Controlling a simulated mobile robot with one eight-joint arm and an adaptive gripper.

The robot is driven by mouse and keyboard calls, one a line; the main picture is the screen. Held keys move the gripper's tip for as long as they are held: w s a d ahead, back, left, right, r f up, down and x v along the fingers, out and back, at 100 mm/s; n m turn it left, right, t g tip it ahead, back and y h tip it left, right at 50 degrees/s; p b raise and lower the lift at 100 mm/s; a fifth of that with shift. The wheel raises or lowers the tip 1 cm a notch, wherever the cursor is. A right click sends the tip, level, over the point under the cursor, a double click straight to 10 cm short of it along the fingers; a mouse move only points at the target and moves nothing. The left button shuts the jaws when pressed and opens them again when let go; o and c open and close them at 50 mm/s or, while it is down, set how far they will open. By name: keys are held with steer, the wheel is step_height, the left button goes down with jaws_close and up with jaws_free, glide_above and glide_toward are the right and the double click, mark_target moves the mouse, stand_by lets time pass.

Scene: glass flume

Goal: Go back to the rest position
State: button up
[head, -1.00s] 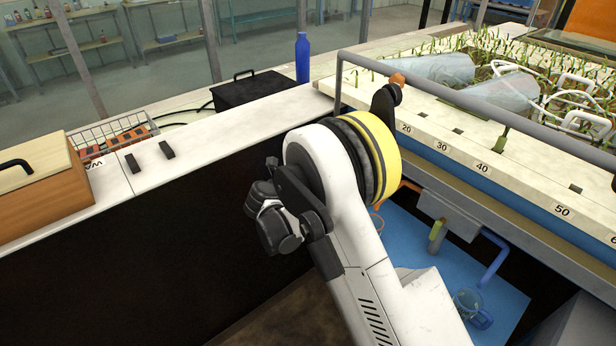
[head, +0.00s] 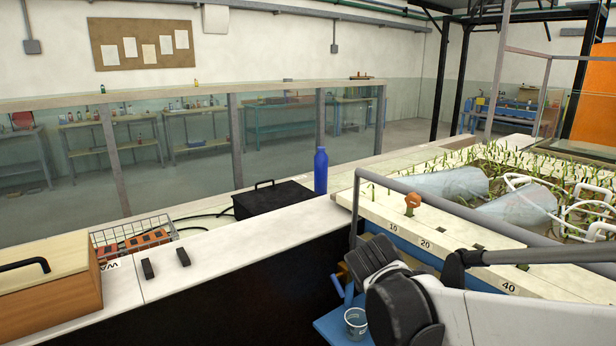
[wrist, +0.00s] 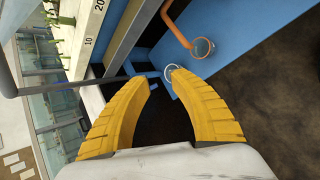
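In the wrist view my gripper (wrist: 165,90) shows two yellow ribbed fingers. They stand apart with nothing between them, so it is open and empty. The fingers point toward the blue surface and the dark gap below the flume's edge. In the head view my arm reaches in from the lower right, its dark joint low in front of the flume, and the gripper's fingertips cannot be made out there. A clear cup (head: 356,322) stands on the blue surface beside my arm. It appears beyond the fingertips in the wrist view (wrist: 171,73).
The flume's numbered edge (head: 455,250) and grey rail (head: 450,208) run along the right, close to my arm. A white counter (head: 215,245) carries a wooden box (head: 50,280), a wire basket (head: 130,235), a black case (head: 272,200) and a blue bottle (head: 321,171).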

steer(key=s+d+m+y, duration=0.2)
steer(key=s+m+y, duration=0.1)
steer(key=s+m, duration=1.5)
steer(key=s, duration=0.4)
steer(key=shift+m+g, duration=0.3)
